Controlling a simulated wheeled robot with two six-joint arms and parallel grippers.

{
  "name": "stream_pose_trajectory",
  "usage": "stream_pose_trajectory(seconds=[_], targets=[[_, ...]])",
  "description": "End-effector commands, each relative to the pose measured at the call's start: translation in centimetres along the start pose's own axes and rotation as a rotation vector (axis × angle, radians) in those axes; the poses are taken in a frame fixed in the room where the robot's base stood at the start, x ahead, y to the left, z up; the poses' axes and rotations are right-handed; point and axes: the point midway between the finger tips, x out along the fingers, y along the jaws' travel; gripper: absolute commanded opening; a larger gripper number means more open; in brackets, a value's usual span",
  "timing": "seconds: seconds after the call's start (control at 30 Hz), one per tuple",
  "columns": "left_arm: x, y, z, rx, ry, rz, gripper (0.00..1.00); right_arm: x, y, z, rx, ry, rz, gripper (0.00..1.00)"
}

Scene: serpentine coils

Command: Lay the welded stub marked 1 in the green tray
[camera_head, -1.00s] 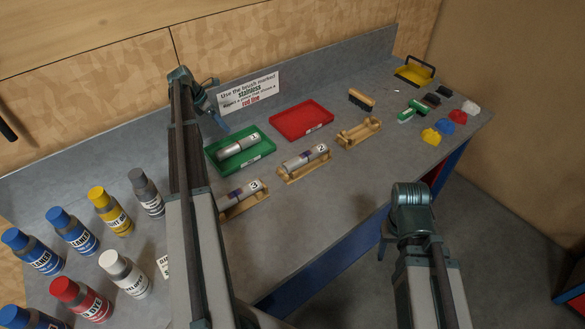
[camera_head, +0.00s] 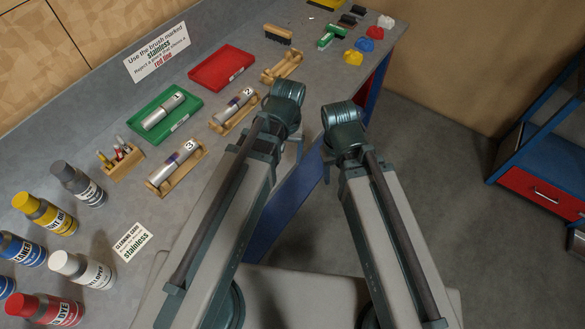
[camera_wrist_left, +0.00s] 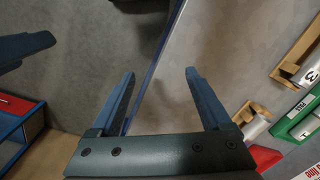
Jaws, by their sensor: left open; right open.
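The welded stub marked 1 (camera_head: 163,111), a silver cylinder, lies in the green tray (camera_head: 178,124) on the bench. No gripper touches it. My left gripper (camera_head: 296,148) is by the bench's front edge, well to the right of the green tray; its open, empty fingers show in the left wrist view (camera_wrist_left: 162,90). My right gripper (camera_head: 326,165) is beside it, past the bench edge and over the floor; its fingers are mostly hidden in the head view. Part of the green tray (camera_wrist_left: 303,118) also shows in the left wrist view.
Stubs marked 2 (camera_head: 233,106) and 3 (camera_head: 176,165) lie in wooden cradles before the green tray. An empty cradle (camera_head: 282,67) and a red tray (camera_head: 222,67) are further back. Several bottles (camera_head: 80,184) stand at left. Free floor (camera_head: 430,180) lies right of the bench.

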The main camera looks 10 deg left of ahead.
Motion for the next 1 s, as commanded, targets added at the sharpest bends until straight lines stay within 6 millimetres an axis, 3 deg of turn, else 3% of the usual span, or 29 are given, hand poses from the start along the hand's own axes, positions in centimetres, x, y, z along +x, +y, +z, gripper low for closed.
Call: stream_pose_trajectory(seconds=[0.03,0.23,0.63,0.9,1.0], targets=[[0.0,0.9,2.2,0.104,0.004,-0.018,0.81,0.0,0.0,0.0,0.0,0.0,0.0,0.55],[0.0,2.5,4.8,0.332,0.01,-0.063,0.81,0.0,0.0,0.0,0.0,0.0,0.0,0.55],[0.4,2.6,4.9,0.357,0.01,-0.066,0.81,0.4,0.0,0.0,0.0,0.0,0.0,0.55],[4.6,2.8,4.7,0.356,0.01,-0.066,0.81,4.6,-0.4,-0.3,0.0,0.0,0.0,0.55],[5.1,2.9,4.7,0.355,0.01,-0.066,0.81,5.0,-0.5,-0.3,0.0,0.0,0.0,0.55]])
